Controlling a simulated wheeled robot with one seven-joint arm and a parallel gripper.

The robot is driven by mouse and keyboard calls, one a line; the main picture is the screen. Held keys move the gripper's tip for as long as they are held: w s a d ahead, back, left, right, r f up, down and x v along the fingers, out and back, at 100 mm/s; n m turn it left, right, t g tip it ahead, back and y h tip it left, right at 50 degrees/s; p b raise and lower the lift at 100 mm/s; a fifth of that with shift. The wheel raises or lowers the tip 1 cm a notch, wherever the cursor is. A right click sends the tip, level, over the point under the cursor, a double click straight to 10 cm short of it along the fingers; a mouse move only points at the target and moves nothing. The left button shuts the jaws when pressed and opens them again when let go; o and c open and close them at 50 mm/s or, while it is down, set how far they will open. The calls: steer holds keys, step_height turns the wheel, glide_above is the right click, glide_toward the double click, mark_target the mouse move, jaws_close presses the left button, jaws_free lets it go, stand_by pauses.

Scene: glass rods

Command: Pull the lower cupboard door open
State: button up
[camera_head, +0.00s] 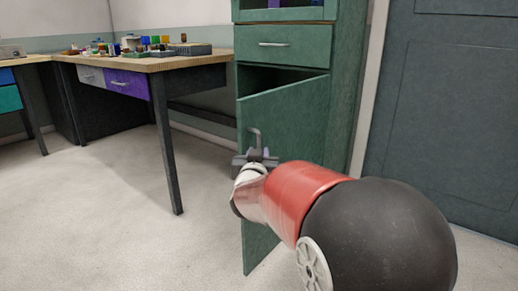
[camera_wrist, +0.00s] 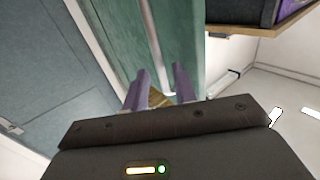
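The green lower cupboard door (camera_head: 285,125) stands partly open, swung out from the cupboard, with a dark gap above its top edge. Its curved metal handle (camera_head: 256,135) is near the upper left of the door. My gripper (camera_head: 257,153) is at this handle. The exact contact is hard to see. The door also fills the upper middle of the wrist view (camera_wrist: 183,35).
A closed green drawer (camera_head: 285,44) is above the door. A wooden-topped table (camera_head: 150,64) with small items stands to the left. A large grey-blue door (camera_head: 440,100) is at the right. The floor (camera_head: 120,215) left of the cupboard door is clear.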

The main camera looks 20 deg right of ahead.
steer(key=v, duration=0.4)
stand_by(0.3)
steer(key=s+a+r+n+g+y+p, duration=0.3)
steer(key=s+a+n+y+p, duration=0.2)
steer(key=s+a+y+p, duration=0.35)
steer(key=s+a+f+g+p, duration=0.1)
steer(key=s+g, duration=0.2)
steer(key=s, duration=0.6)
steer(key=s+a+f+g+p, duration=0.1)
steer(key=s+g, duration=0.3)
steer(key=s, duration=0.6)
steer(key=shift+a+n+p, duration=0.2)
steer(key=shift+n+p, duration=0.1)
steer(key=shift+p, duration=0.2)
